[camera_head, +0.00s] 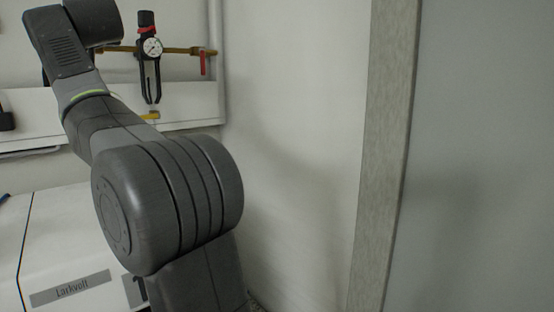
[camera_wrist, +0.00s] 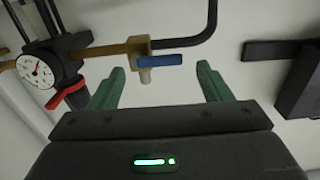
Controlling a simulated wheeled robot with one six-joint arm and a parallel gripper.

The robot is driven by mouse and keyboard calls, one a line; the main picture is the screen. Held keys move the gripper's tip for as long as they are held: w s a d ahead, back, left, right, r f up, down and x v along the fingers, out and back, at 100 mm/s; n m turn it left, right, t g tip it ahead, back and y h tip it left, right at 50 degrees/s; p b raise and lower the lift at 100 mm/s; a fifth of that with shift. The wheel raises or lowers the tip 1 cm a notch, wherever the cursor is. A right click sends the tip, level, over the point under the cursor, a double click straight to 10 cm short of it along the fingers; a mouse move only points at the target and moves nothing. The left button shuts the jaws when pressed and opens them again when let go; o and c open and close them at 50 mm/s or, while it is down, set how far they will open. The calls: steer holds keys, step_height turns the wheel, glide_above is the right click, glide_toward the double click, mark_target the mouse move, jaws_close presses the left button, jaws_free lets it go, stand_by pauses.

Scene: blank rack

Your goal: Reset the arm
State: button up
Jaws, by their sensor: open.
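My arm rises at the left of the head view, bent upward, and its end runs out toward the top left. My gripper shows in the wrist view (camera_wrist: 160,68), with its two green fingers spread apart. Nothing is held between them. Beyond the fingers is a brass valve (camera_wrist: 138,46) with a blue lever (camera_wrist: 160,61). I cannot tell how far it is from the fingertips. My gripper's fingers do not show in the head view.
A round gauge (camera_head: 152,47) is on black fittings at the wall; the wrist view also shows a gauge (camera_wrist: 40,74). A red lever (camera_head: 203,64) hangs from brass piping. A white cabinet labelled Larkvolt (camera_head: 60,255) stands below. A dark box (camera_wrist: 302,85) is at right.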

steer(key=shift+x, duration=1.1)
